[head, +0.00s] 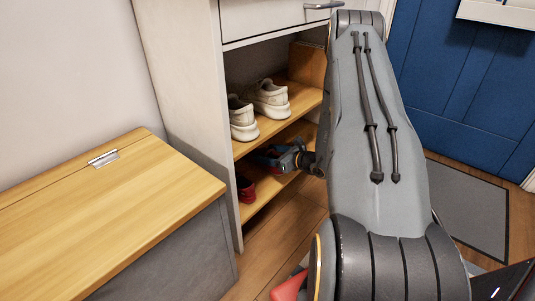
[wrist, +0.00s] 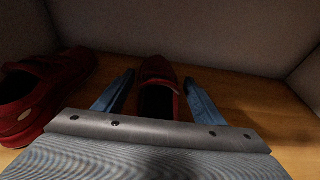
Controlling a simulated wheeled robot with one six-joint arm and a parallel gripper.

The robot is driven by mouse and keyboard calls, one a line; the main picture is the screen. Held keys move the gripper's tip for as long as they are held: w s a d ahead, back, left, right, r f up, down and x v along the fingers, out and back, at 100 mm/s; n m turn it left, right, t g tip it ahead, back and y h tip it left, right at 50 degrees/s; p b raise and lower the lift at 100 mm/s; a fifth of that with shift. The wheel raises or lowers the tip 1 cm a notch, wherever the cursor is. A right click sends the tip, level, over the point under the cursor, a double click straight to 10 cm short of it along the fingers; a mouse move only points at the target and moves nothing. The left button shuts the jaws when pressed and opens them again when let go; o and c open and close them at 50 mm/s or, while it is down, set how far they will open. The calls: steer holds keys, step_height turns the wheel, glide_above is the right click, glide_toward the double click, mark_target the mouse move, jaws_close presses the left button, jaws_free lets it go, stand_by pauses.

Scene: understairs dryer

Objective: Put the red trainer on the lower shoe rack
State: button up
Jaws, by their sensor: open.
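My gripper (head: 277,157) reaches into the lower level of the shoe rack (head: 268,192). It also shows in the wrist view (wrist: 159,77), with its two blue fingers apart. A red shoe (wrist: 158,68) with a dark opening stands on the wooden shelf between the fingers, with a gap on each side. Its near end is hidden behind my gripper's grey body. A second red shoe (wrist: 38,92) stands to the left, outside the fingers. One red shoe (head: 244,187) shows at the front of the lower rack in the head view. I cannot tell whether the two make a pair.
A pair of pale trainers (head: 267,97) stands on the upper shelf (head: 300,98), just above my gripper. A wooden-topped bench (head: 110,215) is at the left. The shelf right of the fingers (wrist: 255,100) is clear up to a side wall. Something red (head: 288,287) shows low down, partly hidden.

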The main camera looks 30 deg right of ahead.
steer(key=p+v, duration=0.4)
steer(key=v, duration=0.7)
steer(key=shift+s+r, duration=0.1)
steer(key=shift+s, duration=0.1)
